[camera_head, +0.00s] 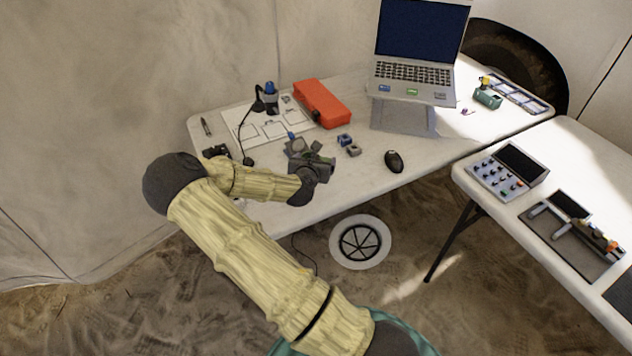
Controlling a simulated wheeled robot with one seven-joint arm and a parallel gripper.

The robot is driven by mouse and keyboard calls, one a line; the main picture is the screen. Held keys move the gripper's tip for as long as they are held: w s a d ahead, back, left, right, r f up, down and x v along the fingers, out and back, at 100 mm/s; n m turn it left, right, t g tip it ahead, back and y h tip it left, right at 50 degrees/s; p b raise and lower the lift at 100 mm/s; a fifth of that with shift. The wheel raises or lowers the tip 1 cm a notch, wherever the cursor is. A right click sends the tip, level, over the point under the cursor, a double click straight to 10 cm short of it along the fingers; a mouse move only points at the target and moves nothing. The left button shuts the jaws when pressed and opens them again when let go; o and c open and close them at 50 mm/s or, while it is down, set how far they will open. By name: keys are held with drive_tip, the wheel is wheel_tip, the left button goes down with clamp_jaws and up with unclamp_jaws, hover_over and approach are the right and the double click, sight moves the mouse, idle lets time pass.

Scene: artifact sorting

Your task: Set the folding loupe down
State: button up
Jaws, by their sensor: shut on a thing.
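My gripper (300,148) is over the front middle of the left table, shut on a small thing. Only a small blue bit (291,135) shows by the fingertips; I take it for the folding loupe, but the gripper hides most of it. I cannot tell whether it touches the table. Two small blue and grey objects (344,140) lie just right of the gripper, apart from it.
A white sheet with outlined boxes (244,131) bears a dark stand with a blue top (270,97). An orange case (322,104) lies behind the gripper. A laptop on a stand (414,75) and a black mouse (394,161) are to the right. Bare table lies around the mouse.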

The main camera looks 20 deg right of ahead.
wheel_tip(320, 180, down, 5)
drive_tip(key=shift+w+d+f, duration=0.1)
drive_tip(key=shift+f, duration=1.85)
drive_tip(key=shift+f, duration=0.1)
drive_tip(key=o, duration=0.8)
